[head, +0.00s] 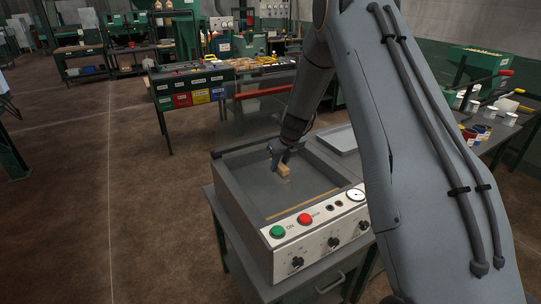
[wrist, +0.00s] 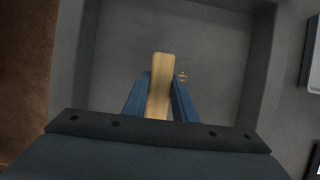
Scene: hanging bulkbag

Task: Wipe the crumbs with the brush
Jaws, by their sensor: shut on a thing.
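My gripper (head: 279,152) is shut on the brush (head: 284,171), over the grey recessed tray of the machine (head: 233,198). In the wrist view the brush (wrist: 160,85) is a light wooden block standing between the two blue fingers. Its bristles are hidden in that view. A small cluster of tan crumbs (wrist: 183,77) lies on the tray floor just right of the brush. In the head view the brush is low in the tray; I cannot tell whether it touches the floor.
Raised walls surround the tray. The machine's front panel has a green button (head: 278,232), a red button (head: 305,219) and knobs. A grey lid or plate (head: 345,139) lies to the right. A workbench with coloured bins (head: 201,97) stands behind.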

